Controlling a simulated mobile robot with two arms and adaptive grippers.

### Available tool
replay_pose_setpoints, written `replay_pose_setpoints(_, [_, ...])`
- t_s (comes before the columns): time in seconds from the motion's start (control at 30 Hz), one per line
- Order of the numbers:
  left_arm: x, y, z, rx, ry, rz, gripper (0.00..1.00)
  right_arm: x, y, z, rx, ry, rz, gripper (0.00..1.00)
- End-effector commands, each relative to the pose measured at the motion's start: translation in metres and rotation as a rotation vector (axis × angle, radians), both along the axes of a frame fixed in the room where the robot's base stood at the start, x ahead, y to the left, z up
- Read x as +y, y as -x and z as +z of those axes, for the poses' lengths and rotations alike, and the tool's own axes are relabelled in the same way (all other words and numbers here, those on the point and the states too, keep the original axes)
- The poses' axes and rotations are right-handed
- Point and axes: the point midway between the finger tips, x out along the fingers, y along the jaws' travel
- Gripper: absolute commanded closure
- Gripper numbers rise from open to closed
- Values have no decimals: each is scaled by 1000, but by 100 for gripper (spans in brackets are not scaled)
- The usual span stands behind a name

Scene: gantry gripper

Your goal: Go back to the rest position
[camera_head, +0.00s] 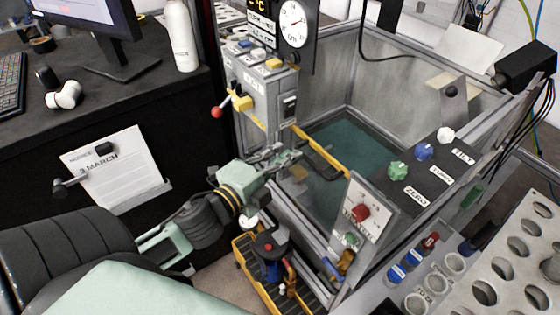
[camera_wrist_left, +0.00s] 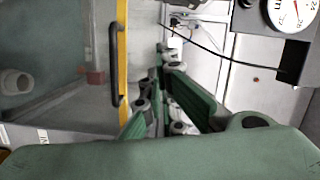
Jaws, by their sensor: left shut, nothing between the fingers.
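My left gripper (camera_head: 292,158) reaches in from the left in the head view. It is shut and empty, in front of the grey gantry machine's (camera_head: 262,100) front opening, close to the yellow edge strip (camera_head: 320,150). In the left wrist view, the green fingers of the gripper (camera_wrist_left: 163,62) converge, with the yellow strip (camera_wrist_left: 122,20) and its black handle (camera_wrist_left: 115,65) to their left. I cannot tell whether the fingers touch the machine. My right gripper is in neither view.
A control panel with a red button (camera_head: 361,213) stands right of my left gripper. Below is a yellow tool tray (camera_head: 262,288). A black desk (camera_head: 150,100) with a monitor and white bottle (camera_head: 181,36) is at the left. A holed rack (camera_head: 510,262) is at the right.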

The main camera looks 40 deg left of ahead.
Motion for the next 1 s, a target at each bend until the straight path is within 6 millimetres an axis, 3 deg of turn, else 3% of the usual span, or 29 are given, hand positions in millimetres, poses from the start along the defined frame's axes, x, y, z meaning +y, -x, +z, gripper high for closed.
replay_pose_setpoints(0.27, [1,11,1,0,-1,1,100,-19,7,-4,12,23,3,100])
replay_pose_setpoints(0.77, [2,11,-1,3,1,3,100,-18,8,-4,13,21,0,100])
replay_pose_setpoints(0.87, [9,8,-20,35,22,22,100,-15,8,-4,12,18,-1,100])
replay_pose_setpoints(0.97, [25,5,-65,114,79,69,100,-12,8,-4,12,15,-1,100])
replay_pose_setpoints(1.0, [33,5,-90,158,110,95,100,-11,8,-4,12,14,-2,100])
